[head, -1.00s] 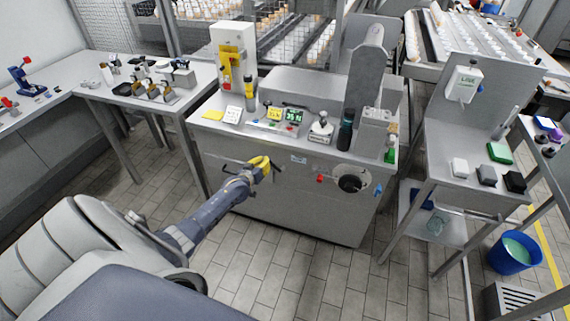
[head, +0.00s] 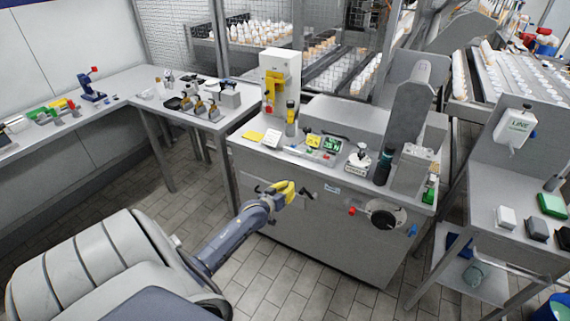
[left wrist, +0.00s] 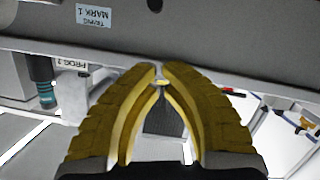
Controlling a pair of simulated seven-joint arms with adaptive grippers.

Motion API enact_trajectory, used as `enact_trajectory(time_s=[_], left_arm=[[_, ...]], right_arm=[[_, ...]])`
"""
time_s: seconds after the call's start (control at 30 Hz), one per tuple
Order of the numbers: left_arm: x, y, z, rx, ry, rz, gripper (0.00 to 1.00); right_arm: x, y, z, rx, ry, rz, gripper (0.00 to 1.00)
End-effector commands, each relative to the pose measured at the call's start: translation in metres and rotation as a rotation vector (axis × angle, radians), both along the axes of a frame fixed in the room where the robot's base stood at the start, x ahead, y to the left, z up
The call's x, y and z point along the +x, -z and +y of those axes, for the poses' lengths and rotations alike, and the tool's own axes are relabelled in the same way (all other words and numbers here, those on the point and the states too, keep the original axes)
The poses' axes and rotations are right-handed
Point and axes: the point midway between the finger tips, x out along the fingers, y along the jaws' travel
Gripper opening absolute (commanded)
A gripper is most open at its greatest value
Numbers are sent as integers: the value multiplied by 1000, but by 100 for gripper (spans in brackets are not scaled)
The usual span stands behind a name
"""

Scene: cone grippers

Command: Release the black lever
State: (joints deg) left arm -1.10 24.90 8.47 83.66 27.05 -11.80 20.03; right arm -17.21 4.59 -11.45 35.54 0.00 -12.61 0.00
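A black lever (head: 308,195) shows on the front of the grey machine, with dark parts on both sides of my left gripper. My left gripper (head: 290,190) has yellow fingers and sits over the lever's middle, hiding part of it. In the left wrist view the left gripper's fingers (left wrist: 160,72) converge, with their tips almost together against the machine's front. A dark grey piece (left wrist: 171,120) shows between the fingers. The fingers look shut on the lever, though the contact itself is mostly hidden. My right gripper is in neither view.
The grey machine (head: 300,215) carries a dial with a black knob (head: 383,213), a red handle (head: 352,211) and a blue handle (head: 412,230). A side table (head: 150,85) with small tools stands at left, another table (head: 485,205) at right. Tiled floor lies free in front.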

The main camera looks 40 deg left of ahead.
Motion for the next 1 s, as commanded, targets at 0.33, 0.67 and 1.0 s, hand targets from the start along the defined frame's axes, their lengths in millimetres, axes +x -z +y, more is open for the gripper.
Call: enact_trajectory(time_s=[0.33, 0.67, 1.0], left_arm=[[-23, -6, -5, 0, 0, -1, 0], [-25, -7, -6, 0, 0, 0, 0], [-27, 0, -3, 66, 8, 22, 0]], right_arm=[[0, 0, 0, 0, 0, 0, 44], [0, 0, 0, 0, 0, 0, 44], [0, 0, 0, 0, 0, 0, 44]])
